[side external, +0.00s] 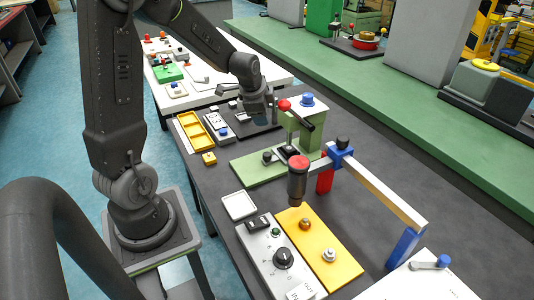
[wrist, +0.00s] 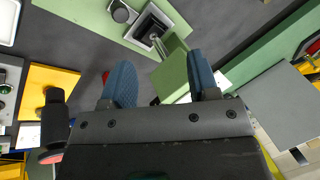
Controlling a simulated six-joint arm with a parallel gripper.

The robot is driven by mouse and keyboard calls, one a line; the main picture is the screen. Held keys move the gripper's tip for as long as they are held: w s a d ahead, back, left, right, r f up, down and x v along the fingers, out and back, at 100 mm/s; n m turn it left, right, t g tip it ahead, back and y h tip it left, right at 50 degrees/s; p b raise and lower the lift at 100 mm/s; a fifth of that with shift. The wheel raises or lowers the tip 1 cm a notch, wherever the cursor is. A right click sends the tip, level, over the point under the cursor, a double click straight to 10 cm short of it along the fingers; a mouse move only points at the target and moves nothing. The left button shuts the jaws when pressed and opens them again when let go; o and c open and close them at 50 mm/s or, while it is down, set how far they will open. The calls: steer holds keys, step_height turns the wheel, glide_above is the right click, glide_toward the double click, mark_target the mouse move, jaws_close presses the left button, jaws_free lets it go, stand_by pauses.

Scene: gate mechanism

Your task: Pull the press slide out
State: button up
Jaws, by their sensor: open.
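A green press stands on a light green base plate (side external: 243,172), with a green column (side external: 305,138) and a blue knob on top. A dark slide block (side external: 289,151) sits at the foot of the press, with a dark round knob (side external: 267,157) beside it. The wrist view shows the dark block (wrist: 147,25) with a metal piece over it, and the knob (wrist: 122,12). My gripper (wrist: 162,82) is open and empty, its blue-grey fingers apart. In the side view my gripper (side external: 262,112) is above the table, left of the press column, apart from the slide.
A red-ended press lever (side external: 284,105) projects near my gripper. A gate with a wooden bar (side external: 380,188) and a dark red-capped cylinder (side external: 297,182) stand to the right. A yellow board (side external: 335,262) and a dial panel (side external: 262,250) lie in front. Bare grey table is behind the gate.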

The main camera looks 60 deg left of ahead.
mark_target(267, 154)
steer(key=f+n+g, duration=0.1)
steer(key=f, duration=0.1)
steer(key=f+n+g+h, duration=0.1)
steer(key=f, duration=0.1)
steer(key=w+d+f+n+g+h, duration=0.1)
steer(key=f, duration=0.1)
steer(key=shift+f+n, duration=0.1)
steer(key=shift+n, duration=0.3)
steer(key=shift+d+f+n+g, duration=0.3)
steer(key=shift+f+n+g, duration=0.2)
step_height(267, 154, down, 7)
steer(key=shift+f, duration=0.2)
jaws_close()
